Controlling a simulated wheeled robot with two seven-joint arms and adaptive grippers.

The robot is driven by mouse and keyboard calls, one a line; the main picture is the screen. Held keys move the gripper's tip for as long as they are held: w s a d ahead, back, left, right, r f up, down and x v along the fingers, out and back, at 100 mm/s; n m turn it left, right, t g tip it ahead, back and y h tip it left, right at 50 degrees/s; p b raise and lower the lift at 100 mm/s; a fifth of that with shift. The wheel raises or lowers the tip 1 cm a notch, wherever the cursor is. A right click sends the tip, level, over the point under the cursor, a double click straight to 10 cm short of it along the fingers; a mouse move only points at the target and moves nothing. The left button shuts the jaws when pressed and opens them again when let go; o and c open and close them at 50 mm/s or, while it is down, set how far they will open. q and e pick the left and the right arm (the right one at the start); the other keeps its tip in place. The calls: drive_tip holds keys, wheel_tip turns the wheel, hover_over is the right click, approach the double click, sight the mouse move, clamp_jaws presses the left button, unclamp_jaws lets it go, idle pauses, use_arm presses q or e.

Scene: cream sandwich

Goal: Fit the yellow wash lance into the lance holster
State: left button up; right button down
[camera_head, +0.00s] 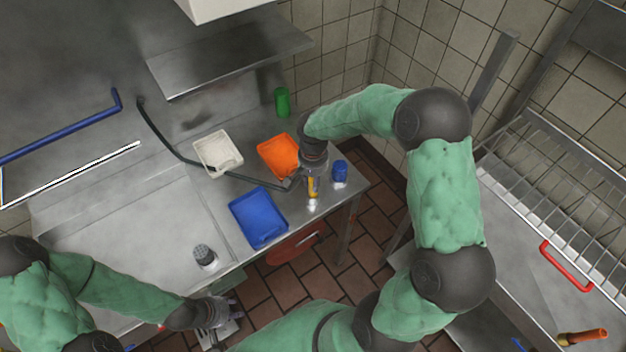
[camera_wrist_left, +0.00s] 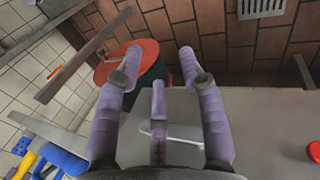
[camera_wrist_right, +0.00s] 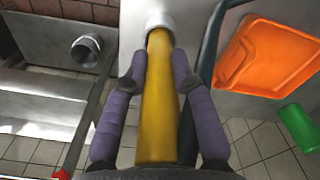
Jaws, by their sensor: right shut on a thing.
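The yellow wash lance (camera_wrist_right: 158,100) lies between the purple fingers of my right gripper (camera_wrist_right: 158,80), which is shut on it. The lance has a pale, round far end (camera_wrist_right: 160,20) in the right wrist view. In the head view a short yellow part of the lance (camera_head: 312,186) shows below the right wrist, over the right end of the counter. An open metal tube (camera_wrist_right: 86,50) stands apart to the left of the lance; I cannot tell whether it is the lance holster. My left gripper (camera_wrist_left: 158,85) is open and empty near the counter's front edge.
A dark hose (camera_head: 165,142) runs across the counter to my right gripper. A blue tray (camera_head: 258,216), an orange tray (camera_head: 278,155), a white tray (camera_head: 218,152), a blue cup (camera_head: 340,171), a green cup (camera_head: 282,101) and a dark-topped shaker (camera_head: 204,256) stand around. A red bin (camera_wrist_left: 138,57) is below.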

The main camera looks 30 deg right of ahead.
drive_tip(key=shift+f+b, duration=0.35)
drive_tip(key=shift+f, duration=0.15)
drive_tip(key=c, duration=0.9)
unclamp_jaws()
drive_tip(key=shift+c, duration=0.2)
drive_tip(key=shift+r, duration=0.1)
wheel_tip(320, 180, up, 12)
drive_tip(key=shift+f, duration=0.1)
